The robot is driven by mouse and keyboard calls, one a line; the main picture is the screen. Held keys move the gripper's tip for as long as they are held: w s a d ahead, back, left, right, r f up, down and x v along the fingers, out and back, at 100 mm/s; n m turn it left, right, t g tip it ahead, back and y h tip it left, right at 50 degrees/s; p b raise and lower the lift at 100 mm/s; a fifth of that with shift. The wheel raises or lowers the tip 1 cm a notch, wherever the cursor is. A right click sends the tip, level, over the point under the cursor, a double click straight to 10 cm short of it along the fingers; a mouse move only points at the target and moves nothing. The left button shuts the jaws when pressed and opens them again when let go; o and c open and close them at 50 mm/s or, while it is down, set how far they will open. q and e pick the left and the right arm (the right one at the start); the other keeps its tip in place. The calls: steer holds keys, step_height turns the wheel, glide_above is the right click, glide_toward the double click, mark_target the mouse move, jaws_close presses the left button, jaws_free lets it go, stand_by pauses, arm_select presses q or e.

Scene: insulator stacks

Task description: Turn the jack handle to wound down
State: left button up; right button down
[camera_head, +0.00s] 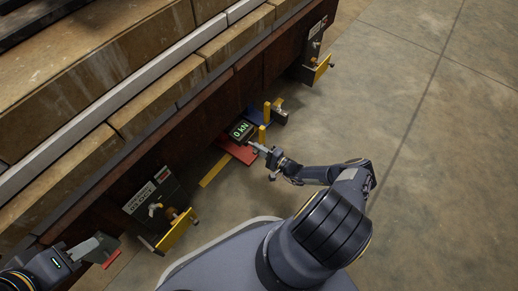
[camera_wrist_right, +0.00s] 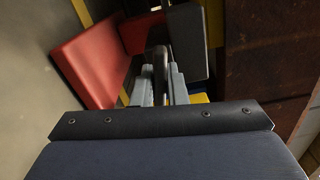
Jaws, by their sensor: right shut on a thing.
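The jack stands low beside the stack in the head view, with a red body part (camera_head: 236,151), a blue part (camera_head: 258,116) and a dark display (camera_head: 241,130) reading "0 kN". My right gripper (camera_head: 260,149) is at the jack's near side. In the right wrist view its two grey fingers (camera_wrist_right: 161,84) are shut on a dark, bar-like jack handle (camera_wrist_right: 158,57). The red part (camera_wrist_right: 92,62) is left of the fingers there. Much of the handle is hidden by the fingers. My left gripper (camera_head: 104,246) is at the lower left, away from the jack; its opening is unclear.
A long stack of brown blocks (camera_head: 150,95) on a dark beam fills the upper left. Yellow brackets (camera_head: 177,231) and (camera_head: 322,67) stick out along its side. A yellow post (camera_head: 262,136) stands close to my right gripper. The concrete floor (camera_head: 440,180) on the right is clear.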

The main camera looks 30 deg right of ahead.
steer(key=shift+n, duration=0.9)
stand_by(1.7)
stand_by(0.4)
steer(key=c, duration=1.5)
jaws_free()
steer(key=shift+o, duration=0.2)
steer(key=p+v, duration=0.2)
steer(key=v, duration=0.6)
steer(key=shift+o, duration=0.3)
